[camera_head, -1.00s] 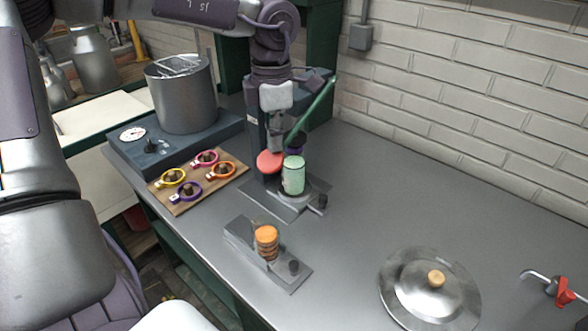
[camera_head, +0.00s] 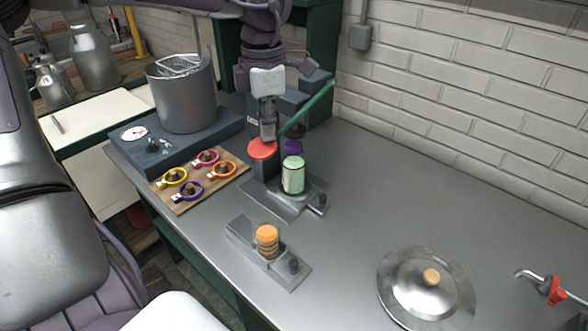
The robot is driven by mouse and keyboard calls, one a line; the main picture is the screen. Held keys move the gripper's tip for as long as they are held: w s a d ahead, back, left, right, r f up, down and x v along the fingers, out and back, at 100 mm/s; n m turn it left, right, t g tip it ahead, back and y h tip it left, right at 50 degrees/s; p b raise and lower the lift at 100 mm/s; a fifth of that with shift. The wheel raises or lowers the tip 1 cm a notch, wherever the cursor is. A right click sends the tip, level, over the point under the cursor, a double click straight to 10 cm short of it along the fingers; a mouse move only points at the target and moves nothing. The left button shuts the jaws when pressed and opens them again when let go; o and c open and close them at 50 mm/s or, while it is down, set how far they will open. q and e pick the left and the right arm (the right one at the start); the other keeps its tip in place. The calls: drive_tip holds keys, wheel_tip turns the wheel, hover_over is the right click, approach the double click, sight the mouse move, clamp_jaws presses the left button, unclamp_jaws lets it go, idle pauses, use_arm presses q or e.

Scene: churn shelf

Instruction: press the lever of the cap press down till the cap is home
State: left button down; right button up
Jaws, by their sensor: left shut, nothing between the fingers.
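The cap press (camera_head: 266,165) stands at the back of the counter. Its green lever (camera_head: 308,107) slopes down from the upper right to a round red pad (camera_head: 263,149). A pale green jar (camera_head: 293,179) stands upright on the press base, with a light green top (camera_head: 293,161). A dark purple part (camera_head: 293,147) shows just above and behind it; I cannot tell whether they touch. My left gripper (camera_head: 268,134) is shut and empty, pointing down just above the red pad. Whether it touches the pad is unclear. My right gripper is not in view.
A holder with a stack of orange caps (camera_head: 267,240) stands in front. A board (camera_head: 211,197) with several coloured rings lies left, near a metal pot (camera_head: 186,95) on a blue-grey unit. A lid (camera_head: 410,288) and a red-handled tap (camera_head: 555,291) are right. The counter's middle right is clear.

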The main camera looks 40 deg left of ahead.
use_arm(q)
drive_tip(key=shift+s+r+p, duration=0.3)
drive_tip(key=shift+r, duration=0.3)
drive_tip(key=shift+s+r+p, duration=0.25)
drive_tip(key=shift+r+p, duration=0.05)
drive_tip(key=shift+r, duration=0.3)
drive_tip(key=shift+s+r+p, duration=0.3)
drive_tip(key=shift+r, duration=0.3)
drive_tip(key=shift+a, duration=0.1)
drive_tip(key=shift+s+r+p, duration=0.15)
drive_tip(key=shift+r+p, duration=0.5)
drive_tip(key=shift+r, duration=0.35)
drive_tip(key=shift+s+r+p, duration=0.15)
drive_tip(key=shift+r+p, duration=0.5)
drive_tip(key=shift+r, duration=0.3)
wheel_tip(320, 180, up, 6)
drive_tip(key=p, duration=0.4)
